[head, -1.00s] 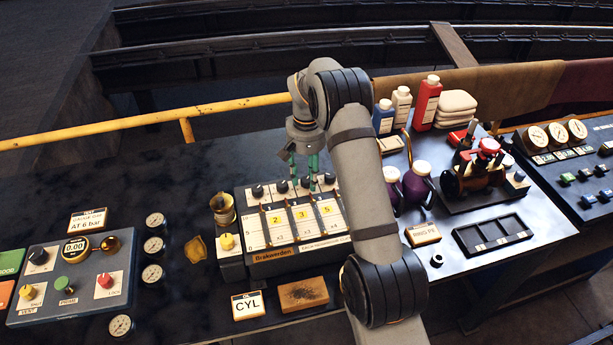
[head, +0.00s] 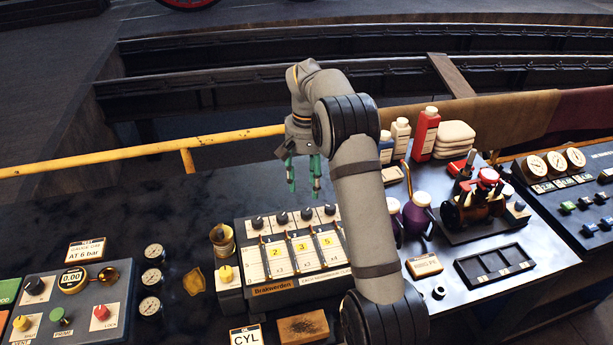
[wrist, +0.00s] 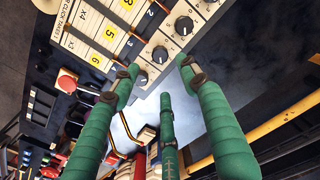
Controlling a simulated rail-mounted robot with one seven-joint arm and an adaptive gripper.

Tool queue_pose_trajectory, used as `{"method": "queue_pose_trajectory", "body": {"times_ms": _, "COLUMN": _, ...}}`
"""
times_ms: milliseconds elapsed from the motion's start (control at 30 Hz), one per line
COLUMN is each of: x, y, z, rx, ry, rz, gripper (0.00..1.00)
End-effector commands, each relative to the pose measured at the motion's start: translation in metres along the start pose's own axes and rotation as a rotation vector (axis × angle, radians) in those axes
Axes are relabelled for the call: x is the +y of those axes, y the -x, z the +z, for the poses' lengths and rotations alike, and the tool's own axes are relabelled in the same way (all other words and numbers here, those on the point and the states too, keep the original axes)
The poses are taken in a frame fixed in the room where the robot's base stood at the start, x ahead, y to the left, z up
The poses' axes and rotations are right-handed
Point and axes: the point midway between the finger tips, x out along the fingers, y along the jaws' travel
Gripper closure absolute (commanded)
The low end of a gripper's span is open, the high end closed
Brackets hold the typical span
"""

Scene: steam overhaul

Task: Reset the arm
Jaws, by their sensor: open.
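My gripper (head: 303,178) hangs above the back edge of the knob panel (head: 292,250), with its green fingers apart and nothing between them. In the wrist view my gripper (wrist: 158,80) shows its green fingers spread, with the panel's dark knobs (wrist: 184,26) beyond them. The panel has several dark knobs along its back and white cards with yellow numbers below. The fingers look clear of the panel. My arm hides part of the bench to the right of the panel.
Bottles (head: 425,133), purple jugs (head: 417,213), a small engine model (head: 474,205) and an empty slotted tray (head: 495,264) stand on the right. A yellow rail (head: 90,162) runs behind the bench.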

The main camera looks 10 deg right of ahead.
Motion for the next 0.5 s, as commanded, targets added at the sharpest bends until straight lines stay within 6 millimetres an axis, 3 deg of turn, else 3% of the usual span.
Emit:
{"method": "queue_pose_trajectory", "body": {"times_ms": 200, "x": 0.0, "y": 0.02, "z": -0.001, "rx": 0.002, "ry": 0.0, "rz": -0.001, "gripper": 0.55}}
{"method": "queue_pose_trajectory", "body": {"times_ms": 500, "x": 0.0, "y": 0.021, "z": 0.0, "rx": 0.0, "ry": 0.0, "rz": 0.0, "gripper": 0.55}}
